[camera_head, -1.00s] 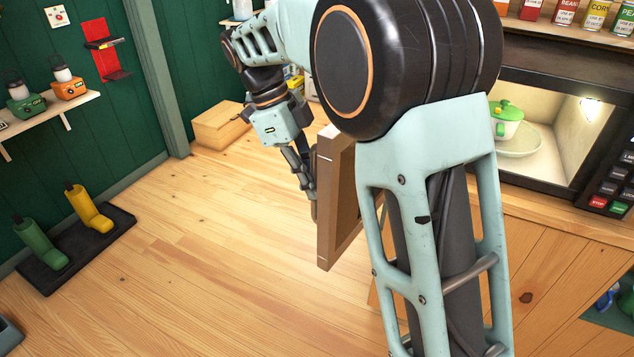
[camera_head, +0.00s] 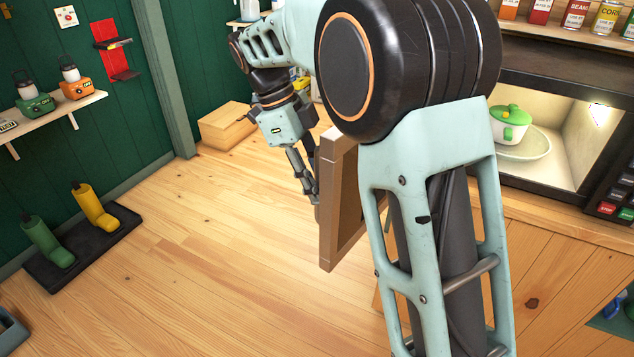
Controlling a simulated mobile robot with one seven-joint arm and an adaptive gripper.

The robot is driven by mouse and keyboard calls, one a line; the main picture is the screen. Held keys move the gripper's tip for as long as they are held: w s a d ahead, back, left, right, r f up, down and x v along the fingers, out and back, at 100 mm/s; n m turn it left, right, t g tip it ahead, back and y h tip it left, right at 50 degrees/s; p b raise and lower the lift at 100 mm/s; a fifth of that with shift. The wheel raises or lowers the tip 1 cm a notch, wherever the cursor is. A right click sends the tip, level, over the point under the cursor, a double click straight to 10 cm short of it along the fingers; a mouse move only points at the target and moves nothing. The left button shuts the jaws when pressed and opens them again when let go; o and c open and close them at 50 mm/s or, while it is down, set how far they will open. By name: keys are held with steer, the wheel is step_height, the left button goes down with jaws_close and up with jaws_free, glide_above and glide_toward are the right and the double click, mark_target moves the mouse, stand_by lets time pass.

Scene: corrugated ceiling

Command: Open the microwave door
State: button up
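The microwave (camera_head: 515,186) stands at the right, its cavity open and lit. A white pot with a green lid (camera_head: 510,122) sits on the glass plate (camera_head: 534,147) inside. The microwave door (camera_head: 328,205) is swung wide open, a brown-framed panel seen nearly edge-on left of my arm. My arm hides its hinge side. My gripper (camera_head: 304,178) points down at the left, outer side of the door, its fingers close against it near the free edge. Whether the fingers grip a handle or only touch the door cannot be told.
Cans line a shelf (camera_head: 565,36) above the microwave. A wooden box (camera_head: 226,126) lies on the floor behind my gripper. Boots stand on a black tray (camera_head: 85,245) at the left; lanterns sit on a wall shelf (camera_head: 60,117). The wooden floor between is clear.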

steer(key=shift+a+r, duration=0.1)
steer(key=v, duration=1.1)
steer(key=shift+r, duration=0.35)
steer(key=shift+a, duration=0.1)
